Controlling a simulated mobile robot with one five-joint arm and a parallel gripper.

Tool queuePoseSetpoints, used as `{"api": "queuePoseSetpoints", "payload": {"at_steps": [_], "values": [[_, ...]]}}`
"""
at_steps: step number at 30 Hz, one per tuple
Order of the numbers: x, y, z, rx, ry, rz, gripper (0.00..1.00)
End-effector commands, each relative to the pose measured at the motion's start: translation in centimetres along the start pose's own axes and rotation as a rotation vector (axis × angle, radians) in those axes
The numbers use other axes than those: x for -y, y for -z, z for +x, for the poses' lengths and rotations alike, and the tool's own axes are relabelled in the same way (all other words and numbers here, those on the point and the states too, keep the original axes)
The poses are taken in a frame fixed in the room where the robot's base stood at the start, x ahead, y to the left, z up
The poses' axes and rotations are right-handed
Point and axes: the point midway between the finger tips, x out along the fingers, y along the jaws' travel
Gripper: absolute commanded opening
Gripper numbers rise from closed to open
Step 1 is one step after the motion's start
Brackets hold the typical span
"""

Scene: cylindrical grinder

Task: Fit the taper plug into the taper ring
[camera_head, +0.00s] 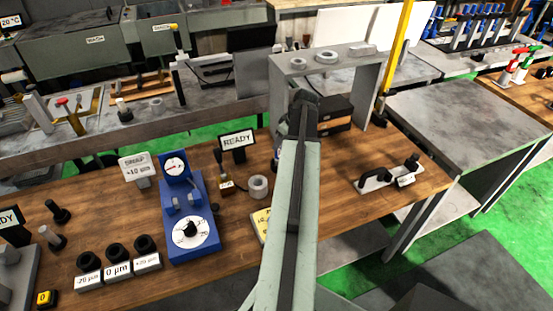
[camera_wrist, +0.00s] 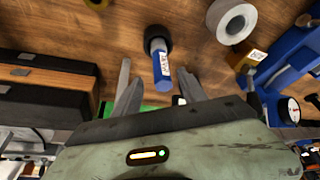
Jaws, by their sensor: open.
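The taper plug (camera_wrist: 161,66), as I take it, has a blue body with a white label and a black round end. In the wrist view it appears between my open gripper's fingers (camera_wrist: 157,76); whether they touch it I cannot tell. In the head view my arm mostly hides it. The likely taper ring (camera_wrist: 232,20) is a thick grey ring with a dark hole. It lies on the wooden bench, right of the plug in the wrist view, apart from my gripper. It also shows left of my arm in the head view (camera_head: 258,186).
A blue dial gauge stand (camera_head: 187,215) and a small brass-coloured block (camera_head: 226,186) stand left of the ring. A READY sign (camera_head: 237,143) stands behind. A grey frame (camera_head: 282,95) rises behind my arm. A grey plate with black handles (camera_head: 389,176) lies right.

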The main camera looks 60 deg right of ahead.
Motion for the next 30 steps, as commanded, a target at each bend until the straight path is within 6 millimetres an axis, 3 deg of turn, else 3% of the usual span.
{"api": "queuePoseSetpoints", "payload": {"at_steps": [6,13,21,29,30], "values": [[-0.2,-0.4,2.4,0.000,-0.001,0.004,0.49],[-0.1,-0.3,3.1,0.000,-0.002,0.005,0.49],[0.2,-0.6,7.6,0.000,-0.002,0.007,0.49],[0.2,-0.3,7.5,0.000,-0.002,0.008,0.49],[0.2,-0.3,7.5,0.000,-0.002,0.008,0.41]]}}
